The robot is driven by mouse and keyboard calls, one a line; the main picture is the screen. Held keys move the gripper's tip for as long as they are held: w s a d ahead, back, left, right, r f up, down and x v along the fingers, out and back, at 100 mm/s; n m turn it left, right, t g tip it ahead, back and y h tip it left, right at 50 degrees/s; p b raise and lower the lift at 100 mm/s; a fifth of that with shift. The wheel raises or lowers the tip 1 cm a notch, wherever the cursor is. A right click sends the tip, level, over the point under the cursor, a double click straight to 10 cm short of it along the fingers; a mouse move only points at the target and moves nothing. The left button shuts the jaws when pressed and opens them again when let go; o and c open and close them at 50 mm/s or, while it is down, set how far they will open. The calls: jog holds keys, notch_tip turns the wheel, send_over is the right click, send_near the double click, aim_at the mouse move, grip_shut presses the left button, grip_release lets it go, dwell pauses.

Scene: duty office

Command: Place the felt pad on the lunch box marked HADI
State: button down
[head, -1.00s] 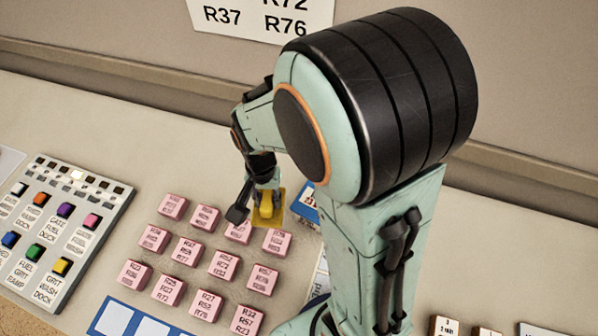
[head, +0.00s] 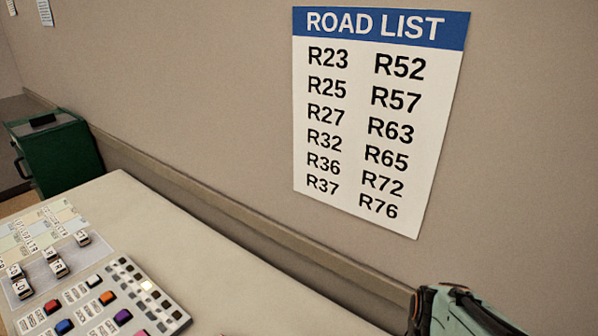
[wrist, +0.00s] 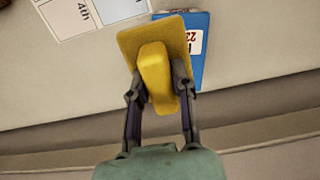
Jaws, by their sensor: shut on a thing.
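My gripper (wrist: 158,85) is shut on the raised grip of a yellow pad (wrist: 133,42), which looks like the felt pad. Its flat yellow plate lies beyond the fingertips. The pad overlaps a blue item (wrist: 201,60) with a white label in the wrist view; I cannot tell whether they touch. In the head view only a teal part of my arm shows at the lower right, and the gripper is out of that picture. I see no lunch box marked HADI in either view.
A green box (head: 58,160) with a dark handle stands at the far left. A button panel (head: 110,305) and small lettered blocks (head: 55,262) lie on the pale desk (head: 200,250). A ROAD LIST sheet (head: 375,120) hangs on the wall. White printed cards (wrist: 85,15) lie beside the pad.

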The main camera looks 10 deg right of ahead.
jog(key=w+f, duration=0.1)
jog(key=f, duration=0.1)
jog(key=w+d+f, duration=0.1)
jog(key=w+f, duration=0.1)
jog(key=w+d+f, duration=0.1)
jog(key=w+f, duration=0.1)
jog(key=shift+d, duration=0.1)
jog(key=shift+w+d+f, duration=0.1)
jog(key=shift+w+f, duration=0.05)
jog(key=shift+f, duration=0.75)
jog(key=shift+w+f, duration=0.1)
jog(key=shift+f, duration=0.75)
jog(key=shift+f, duration=0.15)
jog(key=c, duration=0.9)
grip_release()
jog(key=shift+c, duration=0.2)
